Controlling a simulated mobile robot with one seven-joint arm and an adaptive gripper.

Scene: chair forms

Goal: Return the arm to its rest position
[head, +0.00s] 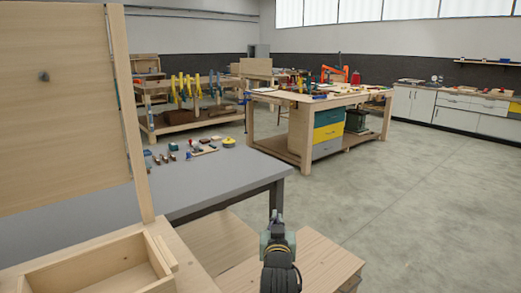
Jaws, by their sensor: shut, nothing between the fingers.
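My arm rises from the bottom edge of the head view, right of the centre. Its dark link with yellow rings leads up to my gripper (275,215), which is small and seen from behind. The gripper is shut with nothing held. It appears in front of the grey table's near right corner and above a light wooden surface, apart from any loose object as far as I can tell.
A grey table (225,185) holds several small items at its back. A wooden panel (60,110) and open wooden box (100,272) fill the left. A workbench (310,98) with coloured drawers stands beyond. The concrete floor (420,200) at right is clear.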

